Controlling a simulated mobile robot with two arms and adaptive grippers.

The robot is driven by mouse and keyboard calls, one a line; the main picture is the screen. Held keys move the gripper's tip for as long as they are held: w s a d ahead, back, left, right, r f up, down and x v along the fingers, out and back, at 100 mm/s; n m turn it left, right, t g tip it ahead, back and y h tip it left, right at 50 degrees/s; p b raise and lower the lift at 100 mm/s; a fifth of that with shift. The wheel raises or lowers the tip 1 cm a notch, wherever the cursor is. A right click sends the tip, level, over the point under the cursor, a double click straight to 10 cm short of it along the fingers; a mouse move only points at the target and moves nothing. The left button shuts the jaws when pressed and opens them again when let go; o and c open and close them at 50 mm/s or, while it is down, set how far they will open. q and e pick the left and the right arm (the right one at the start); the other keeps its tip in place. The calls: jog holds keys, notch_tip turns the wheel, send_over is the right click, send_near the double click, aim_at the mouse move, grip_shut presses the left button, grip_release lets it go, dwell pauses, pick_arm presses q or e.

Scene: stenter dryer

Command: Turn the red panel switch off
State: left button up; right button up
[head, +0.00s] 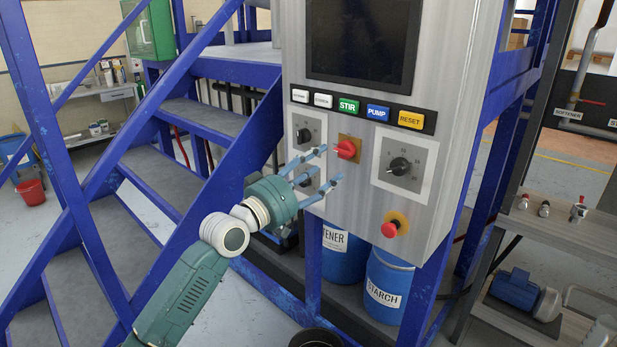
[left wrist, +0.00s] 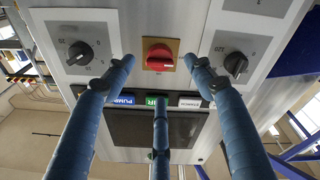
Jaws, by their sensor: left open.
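The red panel switch (head: 347,149) is a red rotary knob on a small yellow-brown plate on the grey control panel. It also shows in the left wrist view (left wrist: 159,57), top centre, with its grip lying roughly crosswise. My left gripper (head: 328,164) is open and empty in front of the panel, just left of and below the switch in the head view. In the left wrist view its blue fingers spread to both sides of the switch and below it. I cannot tell whether any finger touches the panel. My right gripper is not in view.
Black dials (head: 400,166) flank the switch on both sides. Above it runs a row of labelled buttons, including green STIR (head: 348,106) and yellow RESET (head: 410,119), under a dark screen (head: 362,40). A red mushroom button (head: 391,228) sits below right. Blue stairs (head: 165,180) stand left.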

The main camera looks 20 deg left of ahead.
pick_arm(q)
jog(key=v, duration=0.5)
dwell(0.3)
